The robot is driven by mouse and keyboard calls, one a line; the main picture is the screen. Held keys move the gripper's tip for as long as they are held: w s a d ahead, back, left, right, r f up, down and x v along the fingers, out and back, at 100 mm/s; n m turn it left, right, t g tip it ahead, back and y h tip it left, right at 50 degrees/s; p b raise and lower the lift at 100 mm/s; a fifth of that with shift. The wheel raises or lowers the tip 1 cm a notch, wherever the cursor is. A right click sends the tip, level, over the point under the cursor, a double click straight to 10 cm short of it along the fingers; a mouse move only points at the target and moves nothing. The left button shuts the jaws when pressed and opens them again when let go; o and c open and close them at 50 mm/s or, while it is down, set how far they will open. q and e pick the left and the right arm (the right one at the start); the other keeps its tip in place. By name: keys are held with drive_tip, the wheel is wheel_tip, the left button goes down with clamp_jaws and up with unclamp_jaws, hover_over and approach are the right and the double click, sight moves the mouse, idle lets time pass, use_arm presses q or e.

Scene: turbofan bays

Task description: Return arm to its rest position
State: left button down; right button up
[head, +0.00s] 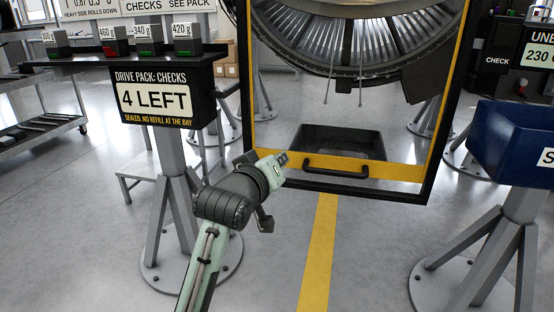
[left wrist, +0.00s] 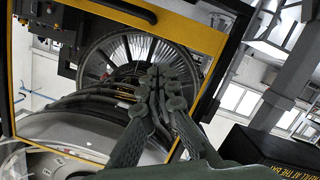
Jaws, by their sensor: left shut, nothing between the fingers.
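My left arm (head: 228,205) reaches up from the lower middle of the head view. Its gripper (head: 281,160) is in front of the lower left part of a yellow-framed bay door or panel. I cannot tell whether it touches the frame. In the left wrist view the fingers of my left gripper (left wrist: 163,85) are together with nothing between them. The turbofan (left wrist: 135,55) shows behind them there, inside the yellow frame (left wrist: 185,28). My right gripper is in neither view.
The yellow frame (head: 400,171) carries a black handle (head: 335,169), with a dark tray (head: 340,142) behind it. A stand with a "4 LEFT" sign (head: 160,97) is left of my arm. A blue bin (head: 515,140) on a stand is at right. Bare floor (head: 375,250) lies between.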

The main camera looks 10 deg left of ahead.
use_arm(q)
drive_tip(key=s+a+f+m+g+y+p, duration=0.15)
drive_tip(key=s+f, duration=0.25)
drive_tip(key=f, duration=0.4)
drive_tip(key=s+a+f+m+g, duration=0.1)
drive_tip(key=s+a+f+g, duration=0.25)
drive_tip(key=f, duration=0.55)
drive_tip(key=s+a+f+m+g, duration=0.1)
drive_tip(key=s+a+f+g, duration=0.1)
drive_tip(key=s+f, duration=0.45)
drive_tip(key=s+a+f+m+g, duration=0.1)
drive_tip(key=s+a+f+g, duration=0.1)
drive_tip(key=s+f, duration=0.6)
drive_tip(key=s+a+f+m+g+y+p, duration=0.1)
drive_tip(key=s+a+f+m+g, duration=0.1)
drive_tip(key=s+f, duration=0.7)
drive_tip(key=shift+s+a+g, duration=0.3)
drive_tip(key=shift+a+g, duration=0.5)
drive_tip(key=shift+a, duration=0.4)
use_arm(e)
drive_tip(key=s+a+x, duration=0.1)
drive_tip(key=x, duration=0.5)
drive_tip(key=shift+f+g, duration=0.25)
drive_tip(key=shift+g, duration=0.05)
